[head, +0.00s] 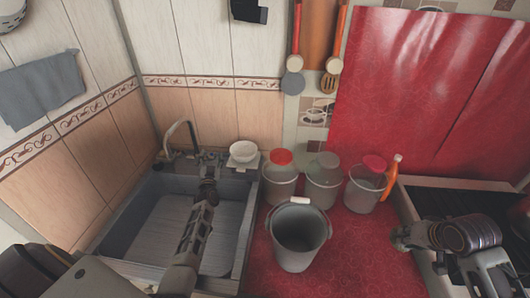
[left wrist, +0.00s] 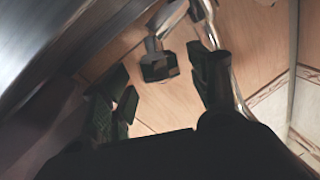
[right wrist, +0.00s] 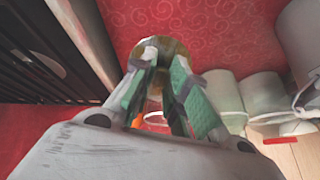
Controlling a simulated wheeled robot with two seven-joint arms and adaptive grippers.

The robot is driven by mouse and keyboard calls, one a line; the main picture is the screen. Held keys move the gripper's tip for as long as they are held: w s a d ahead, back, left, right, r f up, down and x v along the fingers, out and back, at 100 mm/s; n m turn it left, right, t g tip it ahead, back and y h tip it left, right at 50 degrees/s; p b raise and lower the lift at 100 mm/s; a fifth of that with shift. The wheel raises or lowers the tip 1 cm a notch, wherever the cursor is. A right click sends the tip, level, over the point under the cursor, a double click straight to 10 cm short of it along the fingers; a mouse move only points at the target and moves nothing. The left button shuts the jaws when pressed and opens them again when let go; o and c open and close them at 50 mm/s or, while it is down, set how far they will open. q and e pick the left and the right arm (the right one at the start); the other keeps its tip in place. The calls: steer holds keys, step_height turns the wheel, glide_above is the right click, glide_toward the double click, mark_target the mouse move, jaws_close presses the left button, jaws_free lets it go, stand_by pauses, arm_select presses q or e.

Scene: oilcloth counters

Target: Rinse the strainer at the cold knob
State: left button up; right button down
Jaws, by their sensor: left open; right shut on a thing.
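The grey sink (head: 240,215) is at the left in the head view, with a chrome tap (head: 178,132) at its back. My left gripper (head: 208,186) reaches over the sink toward the tap fittings. In the left wrist view its fingers (left wrist: 168,85) are apart, with a dark knob (left wrist: 158,66) beyond and between them. I cannot tell whether this is the cold knob. My right gripper (head: 403,238) is over the right counter. In the right wrist view it is shut on a round brownish thing (right wrist: 178,48), seemingly the strainer, largely hidden by the fingers.
A grey open bucket (head: 297,250) stands right of the sink on the red oilcloth. Several lidded tubs (head: 323,190) and an orange bottle (head: 391,178) stand behind it. A white bowl (head: 243,152) sits at the sink's back corner. A dark hob (head: 440,205) is at the right.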

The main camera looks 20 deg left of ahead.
arm_select(q)
steer(key=r+v, duration=0.1)
steer(key=v, duration=0.8)
steer(key=shift+s+d+f, duration=0.2)
steer(key=shift+s+f, duration=0.05)
steer(key=shift+f, duration=0.25)
stand_by(0.4)
